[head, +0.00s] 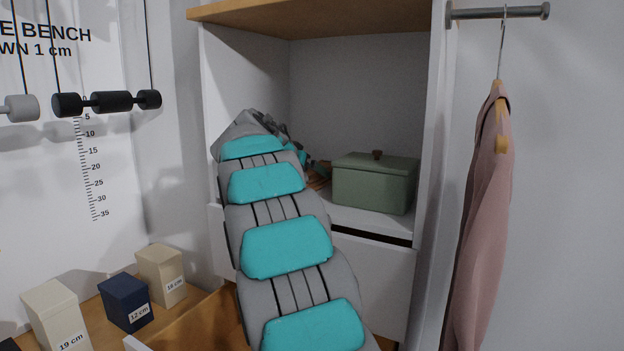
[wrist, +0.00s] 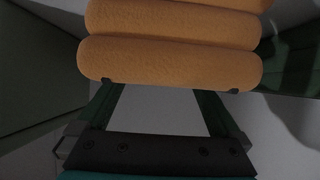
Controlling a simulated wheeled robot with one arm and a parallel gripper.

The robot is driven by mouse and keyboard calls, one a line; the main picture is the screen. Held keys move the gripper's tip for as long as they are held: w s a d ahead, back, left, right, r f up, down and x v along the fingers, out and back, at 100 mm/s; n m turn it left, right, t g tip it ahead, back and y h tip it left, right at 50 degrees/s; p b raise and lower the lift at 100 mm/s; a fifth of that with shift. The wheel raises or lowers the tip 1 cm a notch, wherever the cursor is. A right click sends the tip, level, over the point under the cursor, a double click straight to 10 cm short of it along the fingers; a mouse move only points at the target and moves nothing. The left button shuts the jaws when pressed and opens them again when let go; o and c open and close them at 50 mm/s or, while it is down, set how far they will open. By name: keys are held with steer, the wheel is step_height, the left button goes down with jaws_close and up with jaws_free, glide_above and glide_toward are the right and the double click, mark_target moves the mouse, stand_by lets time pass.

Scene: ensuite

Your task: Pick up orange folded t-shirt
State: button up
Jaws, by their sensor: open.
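The orange folded t-shirt (wrist: 170,62) fills the upper middle of the wrist view as thick, rounded, stacked folds. My gripper (wrist: 170,86) is open, with its two fingers spread wide. The dark fingertips show at the lower edge of the nearest fold, close to its left and right ends. I cannot tell whether they touch the cloth. Nothing is held between the fingers. In the head view my arm reaches into the shelf compartment and hides most of the gripper. A small orange-brown patch beside the arm's end is too small to identify.
A lidded green box (head: 374,184) stands on the shelf (head: 365,221), right of my arm's end. The cabinet's side walls and wooden top (head: 330,14) enclose the compartment. A pink garment (head: 482,210) hangs at right. Several labelled blocks, including a navy one (head: 125,300), stand at lower left.

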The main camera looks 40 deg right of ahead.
steer(key=shift+x, duration=0.95)
steer(key=c, duration=1.2)
steer(key=shift+r, duration=0.1)
steer(key=shift+c, duration=0.2)
